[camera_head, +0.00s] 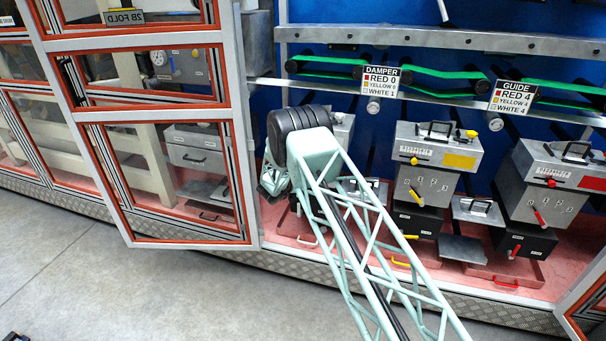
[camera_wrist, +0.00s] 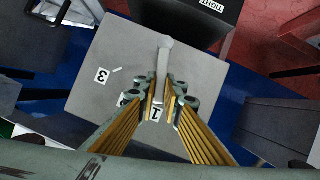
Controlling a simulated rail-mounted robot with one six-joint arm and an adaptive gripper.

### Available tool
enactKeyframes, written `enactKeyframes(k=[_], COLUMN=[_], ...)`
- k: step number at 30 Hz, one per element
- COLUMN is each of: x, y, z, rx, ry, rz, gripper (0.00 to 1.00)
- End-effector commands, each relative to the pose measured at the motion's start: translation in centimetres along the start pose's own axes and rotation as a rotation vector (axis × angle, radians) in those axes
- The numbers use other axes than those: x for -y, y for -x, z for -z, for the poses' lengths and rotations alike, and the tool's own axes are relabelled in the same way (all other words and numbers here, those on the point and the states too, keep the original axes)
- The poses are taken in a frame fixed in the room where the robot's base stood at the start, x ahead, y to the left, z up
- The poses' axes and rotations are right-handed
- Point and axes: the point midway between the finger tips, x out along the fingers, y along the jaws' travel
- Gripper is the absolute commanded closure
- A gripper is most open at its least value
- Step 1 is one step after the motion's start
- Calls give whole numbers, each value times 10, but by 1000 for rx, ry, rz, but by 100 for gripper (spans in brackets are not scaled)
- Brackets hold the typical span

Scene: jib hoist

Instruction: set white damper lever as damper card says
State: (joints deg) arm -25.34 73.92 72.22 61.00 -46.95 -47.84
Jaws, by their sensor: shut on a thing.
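The damper card (camera_head: 381,80) in the head view reads red 0, yellow 0, white 1. In the wrist view the white lever (camera_wrist: 163,62) crosses a grey plate (camera_wrist: 205,85) with number marks. My gripper (camera_wrist: 162,103) is shut on the lever's lower end, one finger on each side. The mark 1 (camera_wrist: 156,113) shows just below the fingertips, in line with the lever. The mark 3 (camera_wrist: 101,76) is to the left; a mark between them is partly hidden by a finger. In the head view my arm hides my gripper and most of the white lever's unit.
A unit with yellow levers (camera_head: 424,180) stands right of my arm, and one with red levers (camera_head: 540,190) farther right. The guide card (camera_head: 514,97) hangs above. An orange-framed glazed door (camera_head: 170,180) stands at left. A black box marked TIGHT (camera_wrist: 205,12) is close by in the wrist view.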

Motion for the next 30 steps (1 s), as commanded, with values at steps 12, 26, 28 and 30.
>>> enactKeyframes(k=[12,26,28,30], x=[0,1,1,1], y=[0,12,18,25], z=[0,1,1,0], rx=[0,0,1,1], ry=[0,0,-1,0], rz=[0,1,1,1], gripper=[77,77,77,77])
